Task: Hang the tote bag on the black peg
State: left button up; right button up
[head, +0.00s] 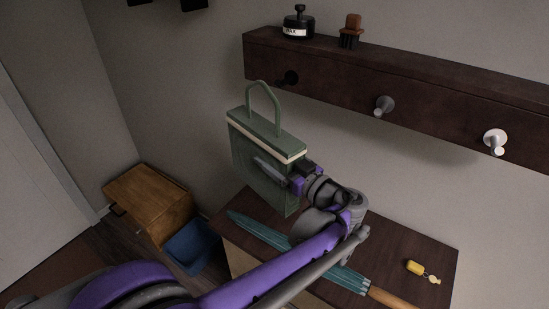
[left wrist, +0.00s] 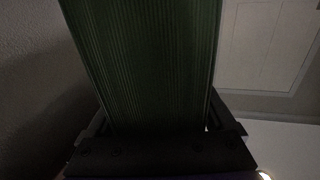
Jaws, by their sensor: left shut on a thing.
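The green tote bag (head: 252,157) is held upright above the cabinet top in the head view, its handle loop (head: 262,100) standing up. My left gripper (head: 270,172) is shut on the bag's side. In the left wrist view the bag's ribbed green side (left wrist: 145,65) fills the middle between the fingers. The black peg (head: 287,78) is at the left end of the dark wall rack (head: 430,98). The handle loop appears just below and left of the black peg; I cannot tell the depth between them. My right gripper is not in view.
A grey peg (head: 383,104) and a white peg (head: 495,140) share the rack. A wax tin (head: 298,24) and a brush (head: 351,30) stand on it. Below, a closed umbrella (head: 345,277) and yellow key fob (head: 415,267) lie on the cabinet (head: 400,245). A wooden box (head: 150,199) and blue bin (head: 193,247) are lower left.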

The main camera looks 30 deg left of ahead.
pick_arm(q)
jog(key=w+f, duration=0.1)
jog(key=w, duration=0.8)
jog(key=shift+d+f, duration=0.25)
jog(key=shift+d, duration=0.1)
dwell(0.4)
jog(key=shift+w, duration=0.1)
dwell(0.5)
jog(key=o, duration=1.4)
jog(key=shift+o, duration=0.2)
jog(key=shift+d+f, duration=0.1)
jog(key=shift+d, duration=0.05)
